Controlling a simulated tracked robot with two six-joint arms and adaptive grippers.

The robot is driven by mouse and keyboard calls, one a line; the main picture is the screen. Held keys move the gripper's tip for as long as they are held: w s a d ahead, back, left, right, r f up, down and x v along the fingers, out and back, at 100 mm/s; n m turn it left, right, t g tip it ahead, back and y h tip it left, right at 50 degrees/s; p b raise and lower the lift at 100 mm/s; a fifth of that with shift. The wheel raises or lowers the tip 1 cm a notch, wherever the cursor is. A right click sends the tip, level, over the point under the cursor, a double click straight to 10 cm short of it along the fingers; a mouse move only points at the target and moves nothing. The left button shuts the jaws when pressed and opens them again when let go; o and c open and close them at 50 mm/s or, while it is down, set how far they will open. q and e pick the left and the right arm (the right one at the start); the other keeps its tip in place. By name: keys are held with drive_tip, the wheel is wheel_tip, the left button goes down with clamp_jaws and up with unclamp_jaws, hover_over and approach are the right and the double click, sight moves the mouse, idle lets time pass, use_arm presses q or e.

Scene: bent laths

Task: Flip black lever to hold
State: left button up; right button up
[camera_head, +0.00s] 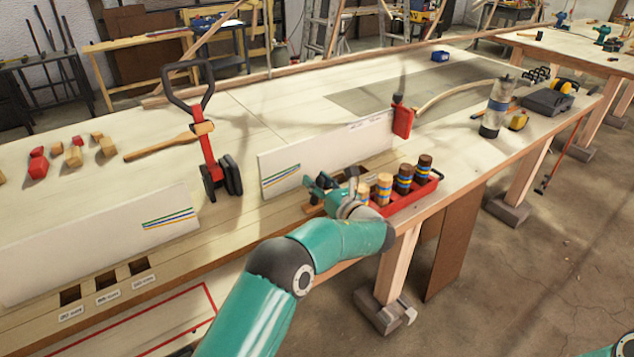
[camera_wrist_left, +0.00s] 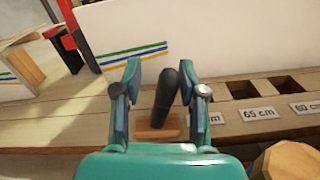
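The black lever (camera_wrist_left: 166,98) stands up, tilted slightly right, from a small wooden base on the bench in the left wrist view. My left gripper (camera_wrist_left: 161,76) is open, with one finger on each side of the lever. A gap shows on both sides, so the fingers do not appear to press on it. In the head view my left gripper (camera_head: 331,188) is low at the bench's front edge, beside the red tray, and largely covers the lever there. My right gripper is out of view; only a piece of my right arm shows at the bottom right corner.
A red tray (camera_head: 425,192) with several striped wooden pegs stands right of my left gripper. White upright boards (camera_head: 330,150) with coloured stripes stand behind it. A red, black-handled tool (camera_head: 207,150) stands on the bench to the left. Labelled slots (camera_wrist_left: 285,86) line the bench front.

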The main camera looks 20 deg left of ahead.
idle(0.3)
use_arm(q)
drive_tip(key=v, duration=1.2)
drive_tip(key=shift+s+f, duration=0.1)
drive_tip(key=shift+f, duration=0.05)
